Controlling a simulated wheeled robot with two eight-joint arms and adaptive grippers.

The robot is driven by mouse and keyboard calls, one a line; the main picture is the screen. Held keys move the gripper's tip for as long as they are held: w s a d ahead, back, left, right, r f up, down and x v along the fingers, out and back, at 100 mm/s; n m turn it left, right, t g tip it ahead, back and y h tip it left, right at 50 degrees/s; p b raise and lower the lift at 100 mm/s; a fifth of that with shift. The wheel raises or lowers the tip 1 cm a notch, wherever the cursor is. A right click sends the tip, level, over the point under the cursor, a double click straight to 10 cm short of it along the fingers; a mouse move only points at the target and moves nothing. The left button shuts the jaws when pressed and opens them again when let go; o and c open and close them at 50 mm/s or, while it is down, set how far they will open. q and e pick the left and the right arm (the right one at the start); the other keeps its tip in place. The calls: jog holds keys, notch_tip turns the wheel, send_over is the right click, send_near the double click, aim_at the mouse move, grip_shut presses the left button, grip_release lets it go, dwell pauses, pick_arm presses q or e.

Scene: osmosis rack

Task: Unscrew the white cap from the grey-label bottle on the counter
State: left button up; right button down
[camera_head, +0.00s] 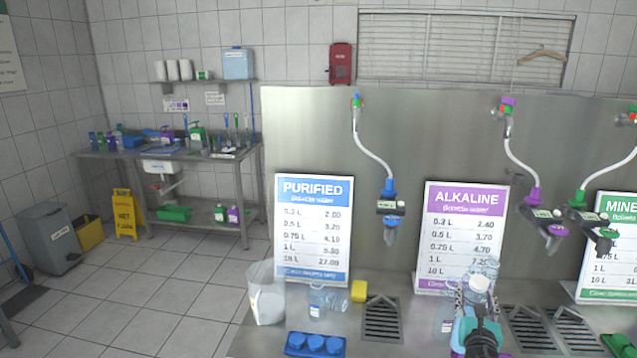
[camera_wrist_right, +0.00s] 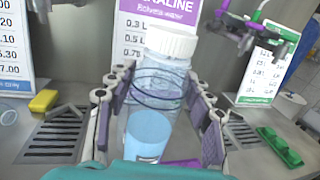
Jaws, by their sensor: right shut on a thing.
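A clear bottle (camera_wrist_right: 160,100) with a white ribbed cap (camera_wrist_right: 170,42) stands upright between the fingers of my right gripper (camera_wrist_right: 158,86) in the right wrist view. Its label (camera_wrist_right: 148,136) looks pale blue here. The fingers are shut around the body of the bottle, below the cap. The cap sits on the bottle's neck, and no finger touches it. In the head view the white cap (camera_head: 479,284) shows above my right gripper (camera_head: 477,306), which hides most of the bottle. My left gripper is not in view.
The steel counter holds a clear pitcher (camera_head: 266,296), another bottle (camera_head: 322,301), a yellow sponge (camera_head: 359,291), a blue tray (camera_head: 316,344) and drain grates (camera_head: 382,320). More clear bottles crowd beside my right gripper. Price signs (camera_head: 313,232) and hanging taps (camera_head: 389,208) stand behind.

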jog(key=w+a+f+n+t+y, duration=0.1)
jog(key=w+a+f+n+y, duration=0.2)
jog(key=a, duration=1.1)
jog(key=a+f+n+t+y, duration=0.15)
jog(key=a+y, duration=0.35)
jog(key=a, duration=0.8)
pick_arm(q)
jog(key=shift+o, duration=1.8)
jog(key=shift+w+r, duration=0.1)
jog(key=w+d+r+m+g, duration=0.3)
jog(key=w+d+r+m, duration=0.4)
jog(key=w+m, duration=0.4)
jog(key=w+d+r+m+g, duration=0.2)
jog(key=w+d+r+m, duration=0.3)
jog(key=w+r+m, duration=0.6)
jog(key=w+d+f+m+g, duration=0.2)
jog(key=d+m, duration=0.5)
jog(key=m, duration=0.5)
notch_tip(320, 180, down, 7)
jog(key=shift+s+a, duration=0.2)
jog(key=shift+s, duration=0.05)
pick_arm(e)
jog(key=s+a, duration=0.2)
jog(key=a, duration=0.7)
jog(key=s+a+h, duration=0.1)
jog(key=s+a, duration=0.1)
jog(key=a, duration=0.7)
jog(key=shift+s+a+f+g, duration=0.15)
jog(key=shift+s+f+g, duration=0.1)
jog(key=shift+g, duration=0.2)
